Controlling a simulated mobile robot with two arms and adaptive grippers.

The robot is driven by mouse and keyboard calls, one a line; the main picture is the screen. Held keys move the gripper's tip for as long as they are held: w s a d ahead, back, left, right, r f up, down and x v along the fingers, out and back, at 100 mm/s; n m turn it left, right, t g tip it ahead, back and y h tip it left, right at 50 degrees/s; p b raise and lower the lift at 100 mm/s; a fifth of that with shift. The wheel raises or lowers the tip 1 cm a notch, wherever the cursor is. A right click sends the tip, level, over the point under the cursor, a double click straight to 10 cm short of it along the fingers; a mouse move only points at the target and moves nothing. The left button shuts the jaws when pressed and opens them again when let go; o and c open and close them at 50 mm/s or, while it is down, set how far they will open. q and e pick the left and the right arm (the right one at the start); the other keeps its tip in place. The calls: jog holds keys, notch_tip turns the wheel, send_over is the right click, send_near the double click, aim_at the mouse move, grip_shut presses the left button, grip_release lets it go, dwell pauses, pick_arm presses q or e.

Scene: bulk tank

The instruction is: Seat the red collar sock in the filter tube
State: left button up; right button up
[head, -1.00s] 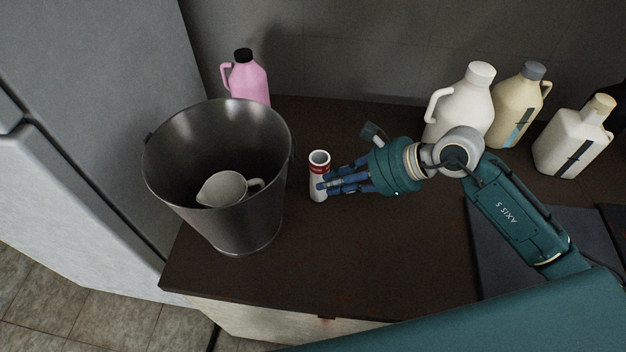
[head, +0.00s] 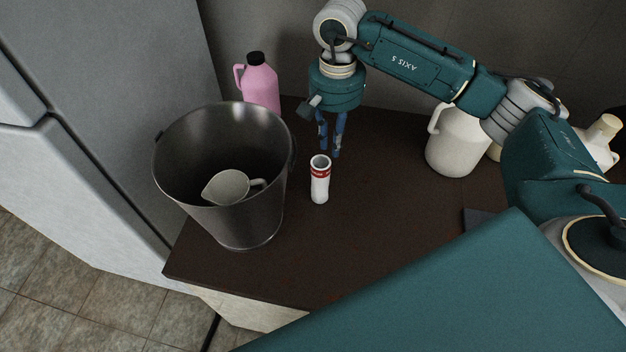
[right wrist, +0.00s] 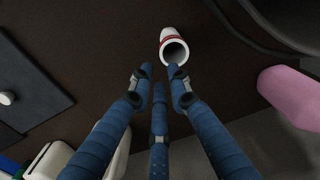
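A white cylinder with a red band near its open top, which looks like the red collar sock (head: 320,183), stands upright on the dark counter. In the right wrist view the sock (right wrist: 173,46) shows its open mouth just beyond the fingertips. My right gripper (head: 330,150) points down just behind and above the sock in the head view, with blue fingers apart and nothing between them. The right gripper (right wrist: 158,80) is also empty in the wrist view. I cannot make out a separate filter tube. My left gripper is not in view.
A metal bucket (head: 220,215) with a pale jug (head: 228,186) inside stands left of the sock. A pink bottle (head: 261,85) is behind it. White jugs (head: 455,140) stand at the right, partly behind my arm. The counter (head: 370,220) around the sock is mostly clear.

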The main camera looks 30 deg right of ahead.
aim_at(320, 164)
notch_tip(320, 164, down, 10)
jog(key=p, duration=0.3)
jog(key=shift+w+r, duration=0.15)
jog(key=shift+r, duration=0.1)
grip_shut()
